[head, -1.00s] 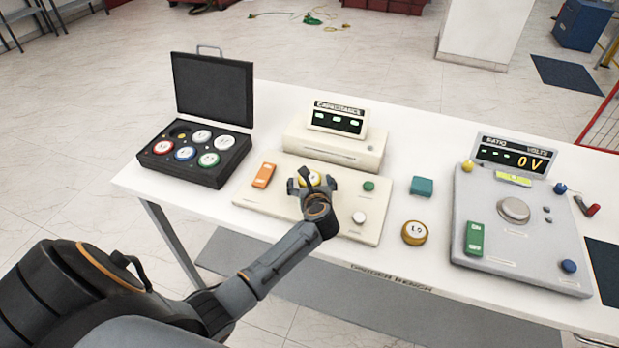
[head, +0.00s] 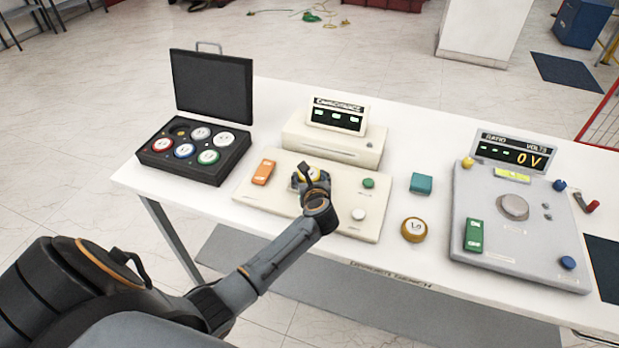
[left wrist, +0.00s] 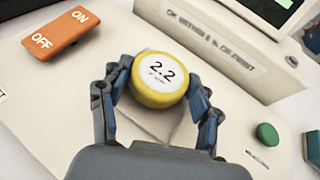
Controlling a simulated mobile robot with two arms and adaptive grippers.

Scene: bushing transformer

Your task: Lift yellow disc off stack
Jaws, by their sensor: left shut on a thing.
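A yellow disc (left wrist: 160,82) with a white top marked 2.2 sits between the fingers of my left gripper (left wrist: 158,100) in the left wrist view. The fingers are shut on its sides. In the head view, the left gripper (head: 312,182) is over the middle of the cream capacitance unit's base plate (head: 262,198), and the yellow disc (head: 303,174) is partly hidden behind it. Whether anything lies under the disc, or a gap shows below it, I cannot tell. My right gripper is not in view.
An open black case (head: 222,173) holds several coloured discs.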

